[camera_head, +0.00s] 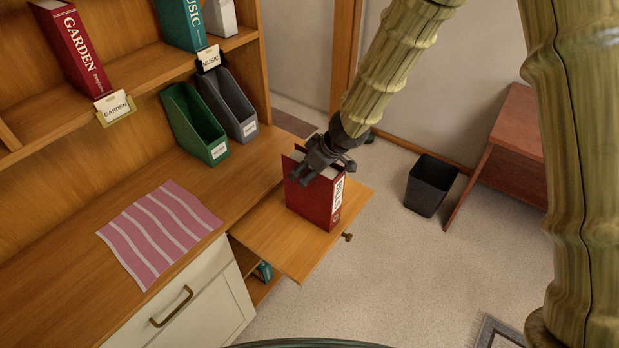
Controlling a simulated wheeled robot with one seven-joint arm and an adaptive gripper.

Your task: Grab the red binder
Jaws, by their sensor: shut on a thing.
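The red binder (309,199) stands upright on a wooden pull-out board (292,252) that juts from the desk. Its white spine label faces right, and pale pages show at its top. My gripper (318,168) is at the binder's top edge, coming down from above, and is shut on the binder. The dark fingers cover part of the top. The exact contact of each finger is too small to tell. The binder's base appears to be on or just over the board; I cannot tell which.
Another red binder marked GARDEN (77,47) and a teal MUSIC binder (181,20) stand on the shelf. Green (190,120) and grey (234,104) file holders and a pink striped cloth (159,230) are on the desk. A black bin (430,186) stands on the floor at right.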

